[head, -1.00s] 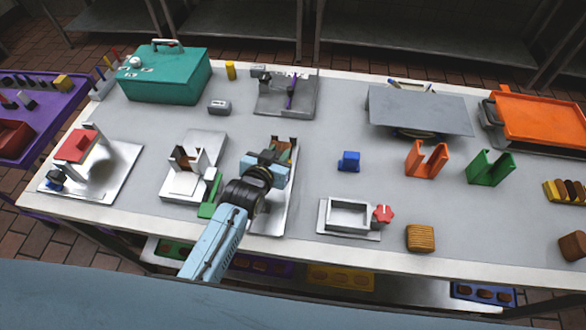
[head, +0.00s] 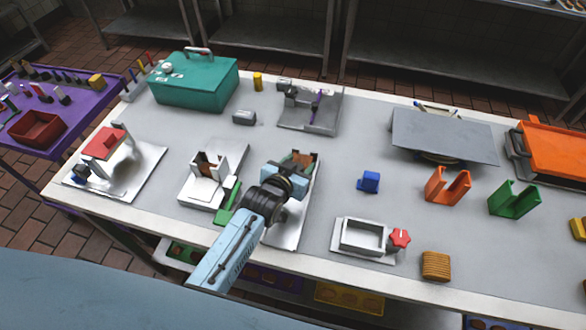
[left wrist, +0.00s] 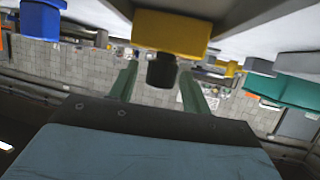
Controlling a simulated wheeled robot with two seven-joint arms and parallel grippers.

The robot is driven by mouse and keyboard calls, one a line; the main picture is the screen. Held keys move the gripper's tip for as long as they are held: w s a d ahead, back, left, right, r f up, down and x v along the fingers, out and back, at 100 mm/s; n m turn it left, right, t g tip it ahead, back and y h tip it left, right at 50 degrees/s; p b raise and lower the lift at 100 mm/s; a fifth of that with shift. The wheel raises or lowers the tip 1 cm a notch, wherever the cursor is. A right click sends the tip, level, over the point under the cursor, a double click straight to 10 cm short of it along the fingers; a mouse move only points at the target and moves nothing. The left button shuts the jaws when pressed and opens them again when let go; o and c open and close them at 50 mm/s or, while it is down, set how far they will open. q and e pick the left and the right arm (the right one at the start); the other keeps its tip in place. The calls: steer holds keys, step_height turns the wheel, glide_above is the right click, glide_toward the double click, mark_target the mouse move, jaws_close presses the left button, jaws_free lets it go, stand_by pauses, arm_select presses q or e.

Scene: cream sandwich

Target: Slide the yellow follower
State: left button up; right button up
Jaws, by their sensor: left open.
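A yellow block (left wrist: 170,33), which looks like the yellow follower, shows close up in the left wrist view. A short dark knob (left wrist: 162,70) sticks out of it toward my gripper. My left gripper (left wrist: 160,82) is open, with one green-grey finger on each side of the knob; I cannot tell whether they touch it. In the head view my left gripper (head: 290,183) is over a fixture on a pale metal plate (head: 290,232). The gripper and arm hide the yellow block there. My right gripper is not in view.
A white fixture with a green bar (head: 228,207) stands close left of my arm. A white open box with a red knob (head: 399,238) and a blue block (head: 369,181) are to the right. A teal box (head: 195,82) is at the back left. Bare table lies between them.

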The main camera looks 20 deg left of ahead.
arm_select(q)
steer(key=p+v, duration=0.1)
steer(key=v, duration=1.2)
steer(key=shift+s+r, duration=0.1)
